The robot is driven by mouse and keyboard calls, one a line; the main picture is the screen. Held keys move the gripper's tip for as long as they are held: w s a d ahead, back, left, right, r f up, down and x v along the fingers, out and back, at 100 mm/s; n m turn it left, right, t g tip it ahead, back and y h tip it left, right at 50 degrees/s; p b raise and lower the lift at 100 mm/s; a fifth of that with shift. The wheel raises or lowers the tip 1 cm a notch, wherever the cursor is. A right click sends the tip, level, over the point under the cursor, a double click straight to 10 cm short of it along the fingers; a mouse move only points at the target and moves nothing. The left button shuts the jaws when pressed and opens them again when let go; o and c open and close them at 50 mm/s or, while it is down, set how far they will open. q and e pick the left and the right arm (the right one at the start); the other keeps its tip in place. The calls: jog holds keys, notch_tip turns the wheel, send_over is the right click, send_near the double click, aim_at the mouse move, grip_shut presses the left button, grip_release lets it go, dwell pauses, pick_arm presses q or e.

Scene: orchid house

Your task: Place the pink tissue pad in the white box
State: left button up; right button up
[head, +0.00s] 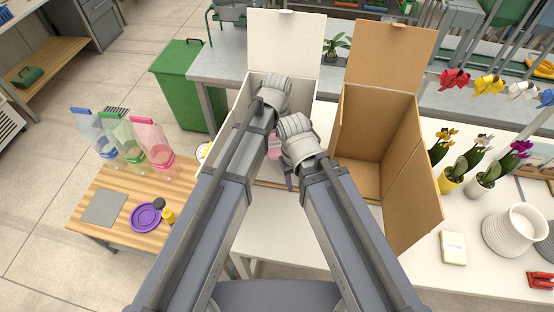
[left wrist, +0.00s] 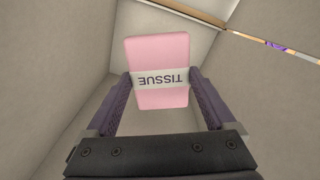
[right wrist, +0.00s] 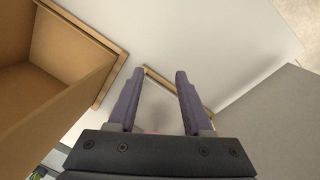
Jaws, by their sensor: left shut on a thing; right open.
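The pink tissue pad (left wrist: 160,52), with a white band reading TISSUE, is between the fingers of my left gripper (left wrist: 159,77). The gripper is shut on its sides. Pale inner walls of the white box (left wrist: 65,75) surround the pad in the left wrist view, so it is held inside the box. In the head view the white box (head: 286,45) stands with its lid flap up, and my arms cover much of its front. A bit of pink (head: 274,150) shows between my wrists. My right gripper (right wrist: 160,75) is open and empty; in the head view (head: 289,182) it is mostly hidden.
An open brown cardboard box (head: 400,130) stands right of the white box. Orchids in pots (head: 483,180), a stack of white saucers (head: 515,232) and a cream packet (head: 453,248) are on the right. A wooden side table (head: 125,235) with bags stands at the left.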

aim_at(277, 165)
pick_arm(q)
jog(key=shift+f+b, duration=5.1)
jog(key=shift+f, duration=0.05)
pick_arm(e)
jog(key=shift+f, duration=5.15)
pick_arm(q)
jog(key=shift+r, duration=0.15)
pick_arm(e)
jog(key=shift+r, duration=0.15)
pick_arm(q)
jog(key=o, duration=0.9)
jog(key=shift+f, duration=0.25)
jog(key=shift+c, duration=0.2)
pick_arm(e)
jog(key=shift+f, duration=0.25)
pick_arm(q)
jog(key=shift+o, duration=0.8)
pick_arm(e)
jog(key=shift+r, duration=0.1)
pick_arm(q)
jog(key=shift+r, duration=0.15)
pick_arm(e)
jog(key=shift+r, duration=0.1)
pick_arm(q)
notch_tip(277, 165, up, 12)
jog(key=p, duration=1.2)
jog(key=shift+r, duration=0.1)
pick_arm(e)
notch_tip(277, 165, up, 12)
